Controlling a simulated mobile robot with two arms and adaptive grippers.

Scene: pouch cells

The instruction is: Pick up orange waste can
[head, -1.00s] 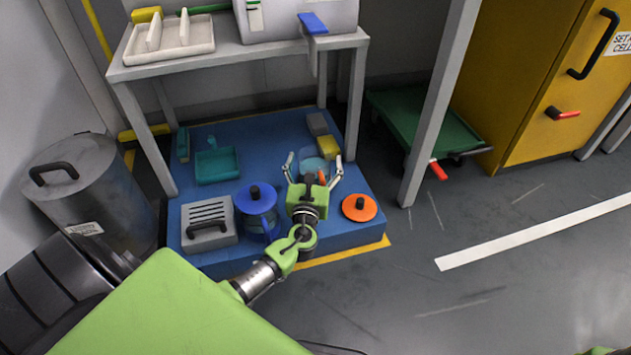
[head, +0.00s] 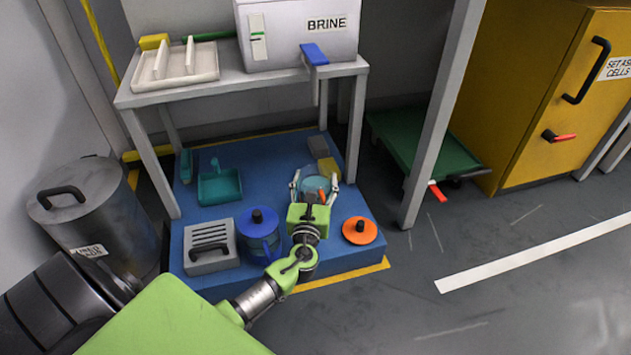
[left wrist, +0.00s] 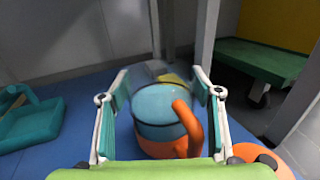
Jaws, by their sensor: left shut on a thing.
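An orange lid (head: 359,230) with a dark knob lies to the right, apart from the can. I cannot tell whether the can's base touches the blue platform (head: 250,155). My right gripper is not in view.
A blue-lidded jug (head: 258,232) and a grey slotted box (head: 209,247) stand left of the can. A teal dustpan (head: 219,186) and a yellow block (head: 328,168) lie behind. A grey table (head: 240,85) overhangs the platform's back. Open floor lies at right.

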